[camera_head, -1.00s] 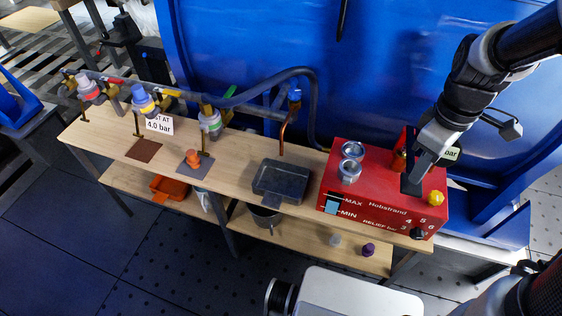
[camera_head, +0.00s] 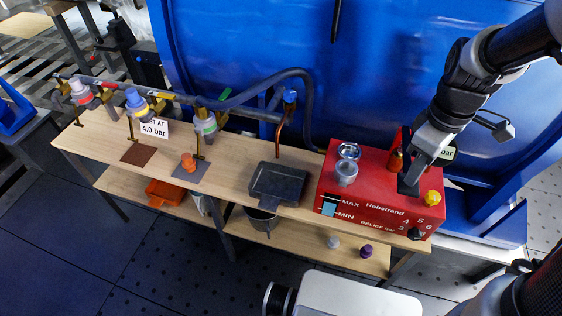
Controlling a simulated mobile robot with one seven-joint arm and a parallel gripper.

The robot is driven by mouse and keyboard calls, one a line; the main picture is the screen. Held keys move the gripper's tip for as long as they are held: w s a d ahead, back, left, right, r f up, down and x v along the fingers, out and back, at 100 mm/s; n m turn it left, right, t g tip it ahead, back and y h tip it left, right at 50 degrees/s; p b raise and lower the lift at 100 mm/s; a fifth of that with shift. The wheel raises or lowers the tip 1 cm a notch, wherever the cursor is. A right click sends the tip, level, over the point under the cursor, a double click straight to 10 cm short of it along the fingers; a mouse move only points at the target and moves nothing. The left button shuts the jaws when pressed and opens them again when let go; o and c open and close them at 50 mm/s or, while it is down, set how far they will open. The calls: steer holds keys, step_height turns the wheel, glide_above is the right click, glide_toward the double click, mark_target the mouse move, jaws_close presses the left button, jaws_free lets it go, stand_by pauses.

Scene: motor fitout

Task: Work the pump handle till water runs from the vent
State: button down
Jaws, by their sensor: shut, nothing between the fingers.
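The red test pump (camera_head: 365,205) stands at the right end of the wooden bench, with MAX/MIN marks, a relief scale and a yellow knob (camera_head: 432,198) on it. My gripper (camera_head: 404,186) is shut with nothing between its fingers. It points down at the pump's top, just left of the yellow knob. It covers part of the pump top, and I cannot make out the handle or whether my gripper touches it.
A dark tray (camera_head: 277,184) lies left of the pump. Valves with coloured caps line the pipe at the back left, near a "4.0 bar" sign (camera_head: 154,129). An orange plug (camera_head: 188,162) stands on a grey mat. A blue wall closes off the back.

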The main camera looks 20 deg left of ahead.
mark_target(405, 187)
steer(key=f+b, duration=0.1)
steer(key=f, duration=0.1)
steer(key=f+b, duration=0.1)
steer(key=f, duration=0.1)
steer(key=f+b, duration=0.2)
steer(key=shift+w+f, duration=0.15)
steer(key=shift+w, duration=0.2)
steer(key=r+p, duration=0.4)
steer(key=r, duration=0.1)
steer(key=r+p, duration=0.2)
steer(key=shift+s+r, duration=0.35)
steer(key=shift+s, duration=0.05)
steer(key=shift+f, duration=0.1)
step_height(405, 187, down, 8)
steer(key=b, duration=0.6)
step_height(405, 187, up, 8)
steer(key=p, duration=0.6)
steer(key=shift+p, duration=0.4)
